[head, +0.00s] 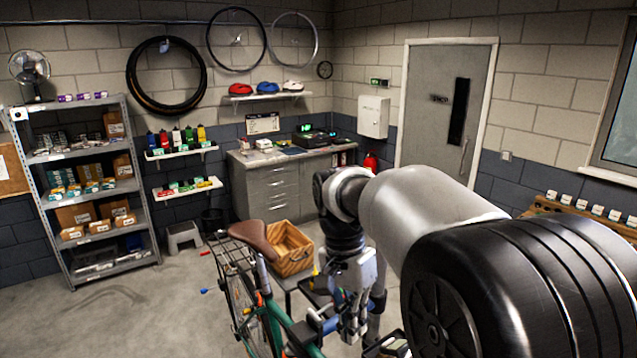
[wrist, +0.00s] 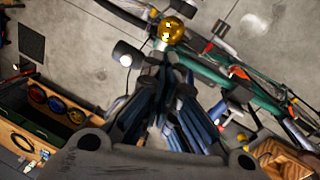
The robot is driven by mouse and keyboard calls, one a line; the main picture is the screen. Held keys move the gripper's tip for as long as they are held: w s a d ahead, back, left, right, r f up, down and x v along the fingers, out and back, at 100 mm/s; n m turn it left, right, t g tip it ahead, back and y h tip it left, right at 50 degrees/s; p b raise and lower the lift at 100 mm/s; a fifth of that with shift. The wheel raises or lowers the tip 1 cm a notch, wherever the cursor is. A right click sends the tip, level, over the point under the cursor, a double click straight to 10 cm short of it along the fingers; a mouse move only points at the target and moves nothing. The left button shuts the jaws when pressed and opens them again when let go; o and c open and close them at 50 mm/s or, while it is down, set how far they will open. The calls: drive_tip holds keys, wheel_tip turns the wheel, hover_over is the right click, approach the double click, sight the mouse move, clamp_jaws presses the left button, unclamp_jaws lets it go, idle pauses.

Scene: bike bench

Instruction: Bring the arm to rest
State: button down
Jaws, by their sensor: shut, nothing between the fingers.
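My arm reaches out from the right foreground of the head view, raised in front of a green bicycle (head: 272,316). My gripper (head: 350,318) hangs at its end, pointing down beside the bicycle. In the wrist view my gripper (wrist: 165,72) is shut and empty, with its fingertips near the top middle. The bicycle's green frame (wrist: 262,98) runs diagonally behind it there. A shiny gold round thing (wrist: 172,29) shows just beyond the fingertips. I cannot tell whether the gripper touches anything.
A wooden crate (head: 290,252) stands behind the bicycle's brown saddle (head: 253,238). A metal shelf (head: 80,190) stands at the left and a grey cabinet (head: 270,188) at the back. A wooden tray (wrist: 30,128) lies at the wrist view's left. Floor at the left front is clear.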

drive_tip(key=s+d+f+n+t+b, duration=0.3)
drive_tip(key=s+d+f+n+b, duration=0.1)
drive_tip(key=s+f+b, duration=0.5)
drive_tip(key=s+d+f+n+t+y+b, duration=0.1)
drive_tip(key=s+d+f+n+t+b, duration=0.2)
drive_tip(key=s+f+b, duration=0.7)
drive_tip(key=s+f+n, duration=0.1)
drive_tip(key=s, duration=0.2)
drive_tip(key=shift+s+d, duration=0.15)
drive_tip(key=shift+d, duration=0.25)
